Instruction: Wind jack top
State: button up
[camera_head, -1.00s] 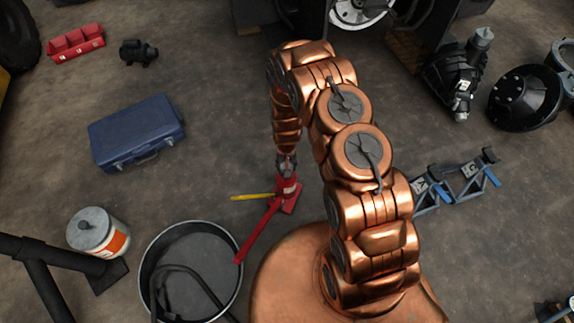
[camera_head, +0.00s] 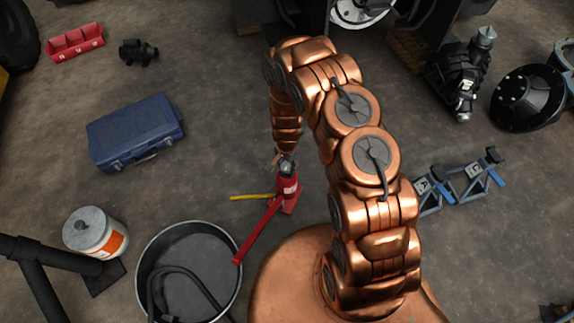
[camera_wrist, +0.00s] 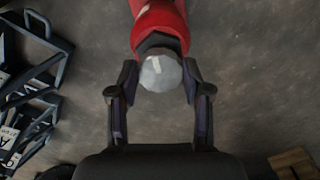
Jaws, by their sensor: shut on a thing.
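The red bottle jack (camera_head: 289,189) stands on the floor below my arm, with a long red handle running toward the lower left. Its round grey top (camera_wrist: 160,72) sits between my two dark fingers in the wrist view, with the red body (camera_wrist: 160,22) above it in the picture. My gripper (camera_wrist: 159,76) is shut on the jack top, one finger on each side. In the head view the gripper (camera_head: 287,166) is small and the fingers' contact with the top is hard to make out.
A yellow bar (camera_head: 252,197) lies left of the jack. A round grey pan (camera_head: 157,237) with a hose is at the lower left, a blue case (camera_head: 136,132) farther back. Blue jack stands (camera_head: 470,180) are at right, also in the wrist view (camera_wrist: 28,95).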

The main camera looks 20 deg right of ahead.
dwell(0.4)
jog(key=o, duration=1.2)
jog(key=shift+c, duration=0.2)
notch_tip(320, 180, up, 12)
dwell(0.3)
notch_tip(320, 180, up, 15)
jog(key=p, duration=0.5)
send_over(287, 166)
jog(key=shift+a, duration=0.1)
